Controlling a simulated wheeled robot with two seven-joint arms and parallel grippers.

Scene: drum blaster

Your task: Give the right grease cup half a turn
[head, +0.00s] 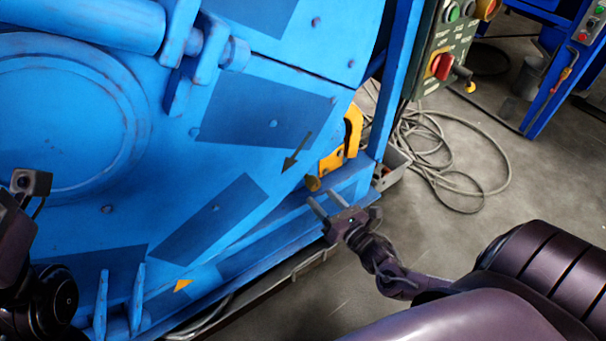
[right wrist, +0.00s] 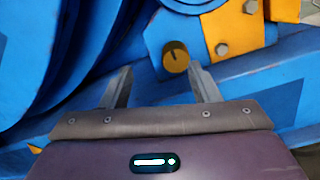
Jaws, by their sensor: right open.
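In the head view the cup (head: 313,183) shows small at the foot of the yellow bracket, low on the blue machine. My right gripper (head: 319,195) is open and empty, its fingers pointing at the cup. In the right wrist view the cup lies ahead between the fingertips (right wrist: 160,70), nearer the right finger; I cannot tell the exact gap.
The blue drum machine (head: 70,110) fills the left, with a blue lower rail (right wrist: 280,103) close to my right fingers. A control panel (head: 445,45) with a red knob stands upper right. Coiled cables (head: 465,165) lie on the grey floor. The floor beside my right arm is clear.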

